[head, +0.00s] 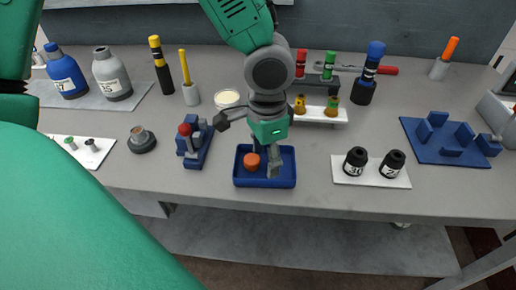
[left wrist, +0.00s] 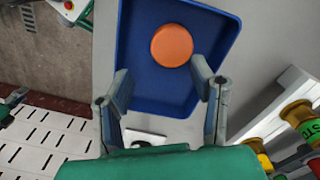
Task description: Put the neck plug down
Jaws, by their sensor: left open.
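An orange round plug (head: 251,161), likely the neck plug, lies in the blue tray (head: 291,181) near the front edge of the table. In the left wrist view the plug (left wrist: 171,45) shows as an orange disc on the floor of the blue tray (left wrist: 133,60). My left gripper (head: 264,160) points down over the tray, with one finger to the right of the plug. In the left wrist view my left gripper (left wrist: 163,92) has its fingers wide apart with nothing between them, and the plug appears beyond the fingertips. My right gripper does not show.
A blue stand with a red ball (head: 192,142) is left of the tray. A white plate with two black caps (head: 371,170) is to the right. A white rack (head: 322,116) with coloured pieces stands behind. A blue fixture (head: 449,139) lies far right. Bare table separates them.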

